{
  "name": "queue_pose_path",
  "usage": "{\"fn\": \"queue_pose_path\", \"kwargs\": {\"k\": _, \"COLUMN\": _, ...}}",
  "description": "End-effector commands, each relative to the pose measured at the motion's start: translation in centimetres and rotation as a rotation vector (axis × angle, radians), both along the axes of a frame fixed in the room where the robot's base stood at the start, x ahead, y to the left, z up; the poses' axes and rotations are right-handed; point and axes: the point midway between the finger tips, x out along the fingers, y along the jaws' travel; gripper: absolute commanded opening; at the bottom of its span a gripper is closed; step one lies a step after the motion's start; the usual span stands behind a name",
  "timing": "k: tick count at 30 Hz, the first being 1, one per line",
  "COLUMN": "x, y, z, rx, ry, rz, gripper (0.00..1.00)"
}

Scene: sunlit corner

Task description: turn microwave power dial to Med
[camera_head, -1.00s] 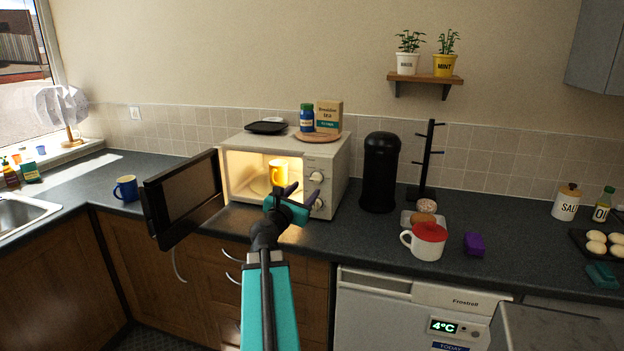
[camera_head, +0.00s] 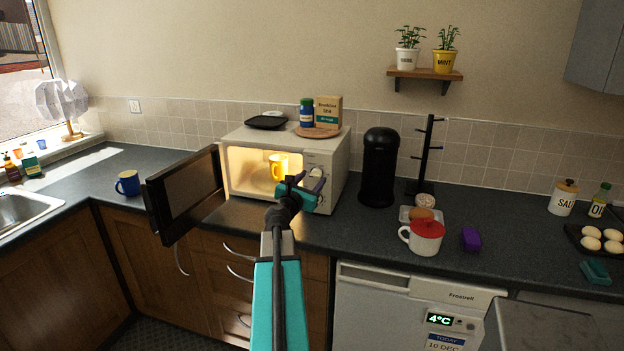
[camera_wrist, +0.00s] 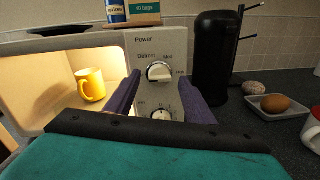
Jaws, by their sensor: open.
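The microwave (camera_head: 339,165) stands on the counter with its door (camera_head: 186,190) swung open to the left and its inside lit. Its power dial (camera_wrist: 159,71) is the upper white knob on the panel, below the word "Power". "Defrost" is printed at its upper left and a label that looks like "Med" at its upper right. I cannot tell its exact setting. A lower dial (camera_wrist: 161,115) is partly hidden by my gripper. My gripper (camera_head: 306,184) is open in front of the panel. In the wrist view its purple fingers (camera_wrist: 159,85) stand either side of the dials, holding nothing.
A yellow mug (camera_wrist: 90,85) stands inside the microwave. A black canister (camera_head: 379,168) and a mug tree (camera_head: 426,160) stand to the right. A red-topped white mug (camera_head: 426,238) and a purple block (camera_head: 470,239) sit further right. A wooden board (camera_head: 316,132) rests on the microwave.

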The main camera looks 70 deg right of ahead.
Motion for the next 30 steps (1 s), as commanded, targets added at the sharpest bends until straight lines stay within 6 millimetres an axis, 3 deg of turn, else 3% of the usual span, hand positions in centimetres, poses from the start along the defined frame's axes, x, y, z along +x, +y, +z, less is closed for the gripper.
{"fn": "queue_pose_path", "kwargs": {"k": 7, "x": 0.0, "y": -1.7, "z": 0.1, "rx": 0.0, "ry": 0.0, "rz": 0.001, "gripper": 0.49}}
{"fn": "queue_pose_path", "kwargs": {"k": 19, "x": 0.0, "y": -1.9, "z": 0.0, "rx": 0.0, "ry": 0.0, "rz": 0.001, "gripper": 0.49}}
{"fn": "queue_pose_path", "kwargs": {"k": 26, "x": 0.0, "y": -1.9, "z": 0.0, "rx": 0.0, "ry": 0.0, "rz": 0.001, "gripper": 0.12}}
{"fn": "queue_pose_path", "kwargs": {"k": 27, "x": -0.4, "y": 1.1, "z": 0.0, "rx": 0.0, "ry": 0.0, "rz": 0.004, "gripper": 0.09}}
{"fn": "queue_pose_path", "kwargs": {"k": 28, "x": -0.1, "y": -0.4, "z": 0.0, "rx": 0.0, "ry": 0.0, "rz": 0.001, "gripper": 0.09}}
{"fn": "queue_pose_path", "kwargs": {"k": 30, "x": -0.1, "y": -1.3, "z": 0.0, "rx": 0.0, "ry": -0.002, "rz": 0.0, "gripper": 0.09}}
